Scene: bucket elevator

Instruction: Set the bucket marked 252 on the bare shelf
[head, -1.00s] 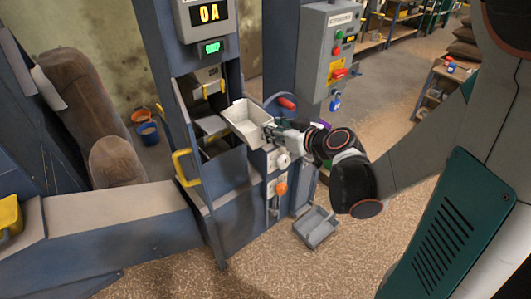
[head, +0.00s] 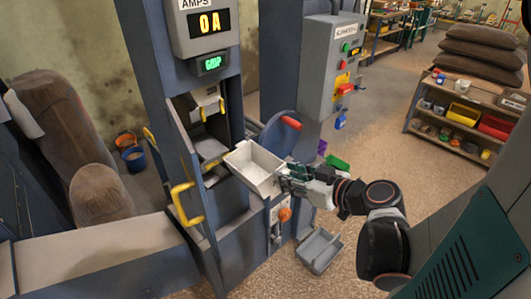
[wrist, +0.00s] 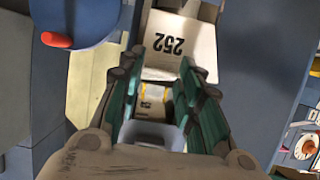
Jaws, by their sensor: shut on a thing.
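The pale bucket (head: 248,172) is in my gripper (head: 284,178), held to the right of the elevator's open front in the head view. In the wrist view, the number 252 shows upside down on the pale bucket (wrist: 182,60) beyond the fingers. My gripper (wrist: 163,95) is shut on the bucket's near side; the exact contact is hard to see. Inside the opening, a bare flat grey ledge (head: 208,148) shows, which may be the bare shelf. Above it hangs another pale bucket (head: 206,103) with yellow clips.
A blue door with a yellow handle (head: 182,204) stands open at the left of the opening. A blue disc with a red knob (head: 290,123) is behind the held bucket. A grey tray (head: 319,250) lies on the floor. A stocked bench (head: 468,95) stands far right.

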